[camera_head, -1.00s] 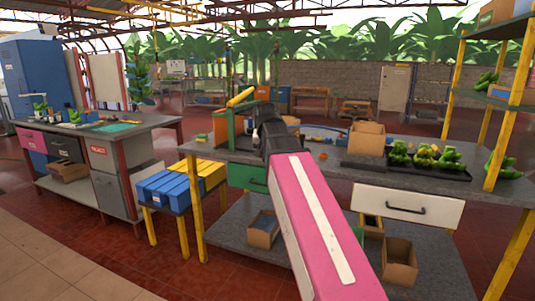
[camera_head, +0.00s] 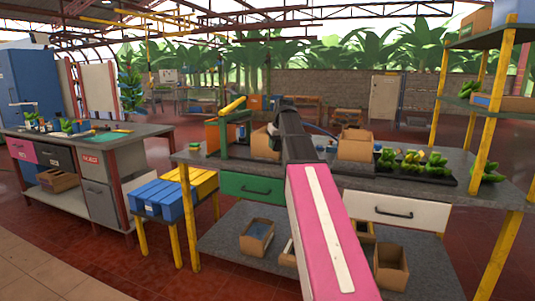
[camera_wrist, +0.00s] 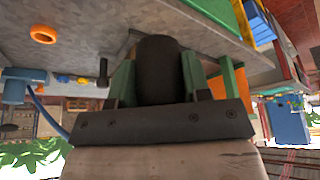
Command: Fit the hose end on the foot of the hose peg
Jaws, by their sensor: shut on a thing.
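In the wrist view my gripper (camera_wrist: 158,75) has its green fingers on both sides of a dark, rounded thing (camera_wrist: 160,62). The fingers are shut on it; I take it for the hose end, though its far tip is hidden. A thin blue hose (camera_wrist: 46,112) curves at the left of the wrist view and also shows right of my arm in the head view (camera_head: 318,128). A small black upright post (camera_wrist: 103,72) stands on the grey worktop, apart from my gripper; I cannot tell if it is the hose peg. My arm hides the gripper in the head view.
The grey worktop (camera_head: 345,168) carries a cardboard box (camera_head: 355,147), a dark tray (camera_head: 440,176) of green plants and a green frame (camera_head: 222,135) with a yellow bar. An orange ring (camera_wrist: 43,34) lies on the worktop. A yellow-posted shelf (camera_head: 480,110) rises at the right.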

